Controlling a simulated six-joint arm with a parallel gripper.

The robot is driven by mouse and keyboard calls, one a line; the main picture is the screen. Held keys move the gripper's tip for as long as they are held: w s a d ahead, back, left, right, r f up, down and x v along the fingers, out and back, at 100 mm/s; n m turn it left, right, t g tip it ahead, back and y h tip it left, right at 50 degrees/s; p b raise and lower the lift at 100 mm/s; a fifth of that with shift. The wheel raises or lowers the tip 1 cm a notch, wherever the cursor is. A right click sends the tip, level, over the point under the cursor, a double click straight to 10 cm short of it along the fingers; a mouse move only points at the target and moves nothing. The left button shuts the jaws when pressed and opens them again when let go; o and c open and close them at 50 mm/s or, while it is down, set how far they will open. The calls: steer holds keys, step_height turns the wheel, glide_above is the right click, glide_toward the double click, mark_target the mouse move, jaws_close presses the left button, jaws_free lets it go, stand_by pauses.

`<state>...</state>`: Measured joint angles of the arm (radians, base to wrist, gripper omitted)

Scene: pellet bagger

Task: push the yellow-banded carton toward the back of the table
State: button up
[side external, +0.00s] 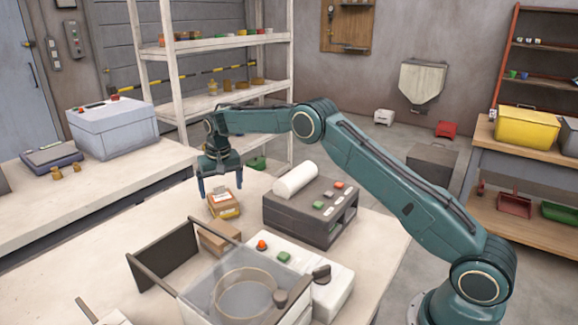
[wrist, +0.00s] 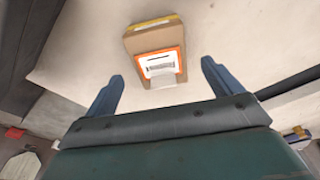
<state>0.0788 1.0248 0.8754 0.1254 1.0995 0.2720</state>
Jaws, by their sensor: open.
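The yellow-banded carton (side external: 226,210) is a small brown box on the pale table (side external: 365,262). In the wrist view the carton (wrist: 136,45) shows an orange-edged white label and a yellow band along its far edge. My gripper (side external: 221,192) points down over the carton, with its fingers spread. In the wrist view my gripper (wrist: 163,69) has one blue finger on each side of the carton's near end, and nothing is held. I cannot tell whether a finger touches the carton.
A plain brown carton (side external: 218,238) lies close by the banded one. A dark machine with a white roll (side external: 310,212) stands to the right. A clear-covered unit (side external: 240,285) and a dark panel (side external: 165,255) are in front. Table left of the banded carton is clear.

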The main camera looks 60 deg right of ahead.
mark_target(216, 199)
steer(key=shift+w+d+f, duration=0.1)
steer(key=shift+w+f, duration=0.05)
steer(key=shift+f, duration=1)
steer(key=shift+w+d+f, duration=0.1)
steer(key=shift+w+f, duration=0.05)
steer(key=shift+f, duration=1)
steer(key=shift+w+d+f, duration=0.1)
steer(key=shift+w+f, duration=0.05)
steer(key=shift+f, duration=1)
steer(key=shift+c, duration=0.4)
steer(key=c, duration=1.2)
steer(key=shift+w+a, duration=0.3)
steer(key=shift+a, duration=0.6)
steer(key=o, duration=1.3)
steer(key=shift+r, duration=0.15)
